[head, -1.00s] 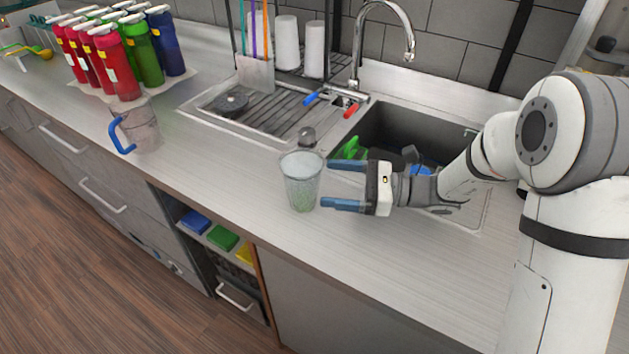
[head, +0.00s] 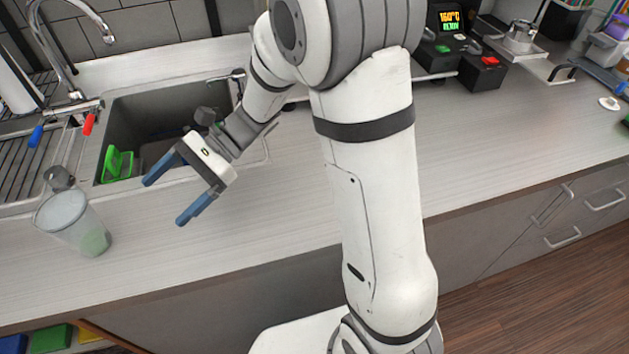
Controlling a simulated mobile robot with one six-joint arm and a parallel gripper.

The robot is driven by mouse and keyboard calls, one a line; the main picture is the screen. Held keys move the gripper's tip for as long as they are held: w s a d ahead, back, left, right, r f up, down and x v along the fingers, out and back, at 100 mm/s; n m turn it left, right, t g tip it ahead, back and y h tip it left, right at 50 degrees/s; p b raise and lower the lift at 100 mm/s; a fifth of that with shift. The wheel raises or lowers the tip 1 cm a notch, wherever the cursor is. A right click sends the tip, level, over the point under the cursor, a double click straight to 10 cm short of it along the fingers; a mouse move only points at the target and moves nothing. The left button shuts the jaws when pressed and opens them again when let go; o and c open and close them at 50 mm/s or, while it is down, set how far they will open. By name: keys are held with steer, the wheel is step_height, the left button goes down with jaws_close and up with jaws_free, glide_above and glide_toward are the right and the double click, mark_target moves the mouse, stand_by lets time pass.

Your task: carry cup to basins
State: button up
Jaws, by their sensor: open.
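A clear cup (head: 74,222) with something greenish low inside stands on the counter at the left, in front of the sink. My gripper (head: 168,203) is open and empty, its two blue fingers pointing left and down. It is to the right of the cup and apart from it, over the front edge of the sink. The sink basin (head: 150,110) is dark and sunken behind my gripper, partly hidden by it. No other basins can be made out.
A green object (head: 117,165) is in the sink's left side. The faucet (head: 60,50) has blue and red handles. A black machine with a lit display (head: 447,38) stands at the back right. The counter (head: 500,140) right of my arm is mostly clear.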

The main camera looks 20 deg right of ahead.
steer(key=s+d+n+t+h, duration=0.1)
steer(key=d+h, duration=0.1)
steer(key=d, duration=0.2)
steer(key=s+d+n+t+h, duration=0.1)
steer(key=s+d+n+h, duration=0.1)
steer(key=d, duration=0.2)
steer(key=s+d+n+t+h, duration=0.1)
steer(key=s+d+n+h, duration=0.1)
steer(key=d, duration=0.2)
steer(key=shift+s+d+f+h, duration=0.2)
steer(key=shift+d+f+h, duration=0.05)
steer(key=shift+f+h, duration=0.05)
steer(key=d+n+t+h, duration=0.1)
steer(key=d+t+h, duration=0.1)
steer(key=d, duration=0.2)
steer(key=s+d+n+t+h, duration=0.1)
steer(key=d+n+h, duration=0.1)
steer(key=d, duration=0.3)
steer(key=s+d+r+n+t+h, duration=0.1)
steer(key=d+t+h, duration=0.1)
steer(key=d, duration=0.2)
steer(key=shift+d+n+t, duration=0.25)
steer(key=shift+n+t, duration=0.05)
steer(key=shift+n, duration=0.1)
steer(key=shift+d+r+n+t+h, duration=0.3)
steer(key=shift+d+t, duration=0.1)
steer(key=shift+d, duration=0.2)
steer(key=shift+f, duration=0.1)
